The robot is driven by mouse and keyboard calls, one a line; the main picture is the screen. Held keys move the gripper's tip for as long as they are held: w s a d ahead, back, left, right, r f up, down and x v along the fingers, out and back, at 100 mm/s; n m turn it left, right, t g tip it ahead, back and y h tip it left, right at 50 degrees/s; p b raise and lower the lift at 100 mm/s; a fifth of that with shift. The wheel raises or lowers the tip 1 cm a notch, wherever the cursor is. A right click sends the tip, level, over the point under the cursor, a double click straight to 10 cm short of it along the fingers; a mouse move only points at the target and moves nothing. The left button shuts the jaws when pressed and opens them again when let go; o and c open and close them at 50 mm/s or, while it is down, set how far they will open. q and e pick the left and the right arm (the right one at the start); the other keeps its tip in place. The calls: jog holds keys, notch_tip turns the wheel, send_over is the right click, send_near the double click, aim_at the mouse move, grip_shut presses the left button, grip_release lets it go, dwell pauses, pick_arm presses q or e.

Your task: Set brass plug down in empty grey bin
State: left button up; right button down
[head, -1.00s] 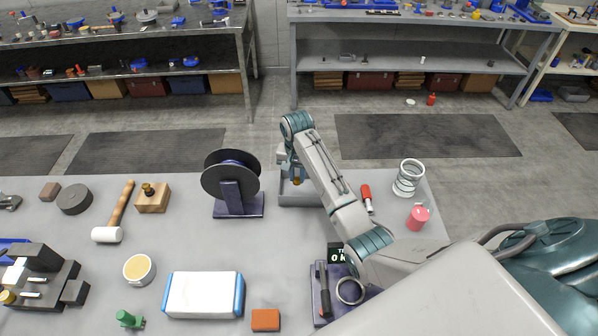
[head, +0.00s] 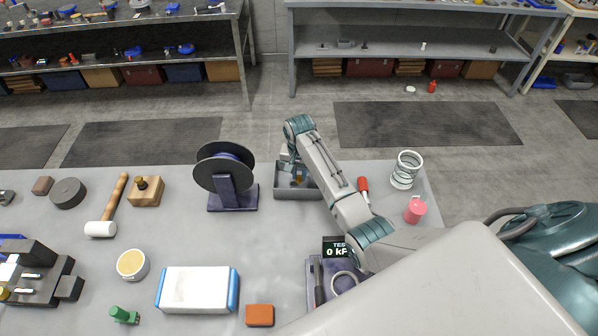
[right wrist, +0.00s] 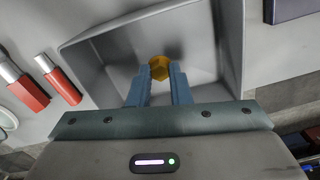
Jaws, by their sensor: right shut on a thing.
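The brass plug (right wrist: 159,68) is held between the two blue fingertips of my right gripper (right wrist: 158,76) in the right wrist view. The grey bin (right wrist: 105,58) lies behind the plug there, and its floor looks bare. In the head view the bin (head: 285,194) stands near the back edge of the table, right of the black reel. My right gripper (head: 298,177) points down at the bin's inside, and the forearm covers part of the bin. Whether the plug touches the bin floor cannot be told. My left gripper is not in view.
A black reel (head: 222,175) on a stand is close left of the bin. A red-handled tool (head: 363,186), a ribbed white cylinder (head: 405,170) and a pink piece (head: 415,211) are on the right.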

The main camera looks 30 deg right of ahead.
jog(key=shift+a+r, duration=0.1)
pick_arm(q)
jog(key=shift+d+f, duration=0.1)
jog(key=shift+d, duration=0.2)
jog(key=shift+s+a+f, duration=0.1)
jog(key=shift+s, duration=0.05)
pick_arm(e)
jog(key=shift+f, duration=0.35)
pick_arm(q)
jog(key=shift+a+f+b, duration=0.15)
jog(key=shift+b, duration=0.15)
pick_arm(e)
jog(key=shift+f, duration=0.3)
jog(key=c, duration=1.3)
grip_release()
jog(key=shift+o, duration=0.2)
jog(key=shift+r, duration=0.1)
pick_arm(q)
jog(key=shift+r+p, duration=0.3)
pick_arm(e)
notch_tip(320, 180, up, 11)
jog(key=shift+f, duration=0.2)
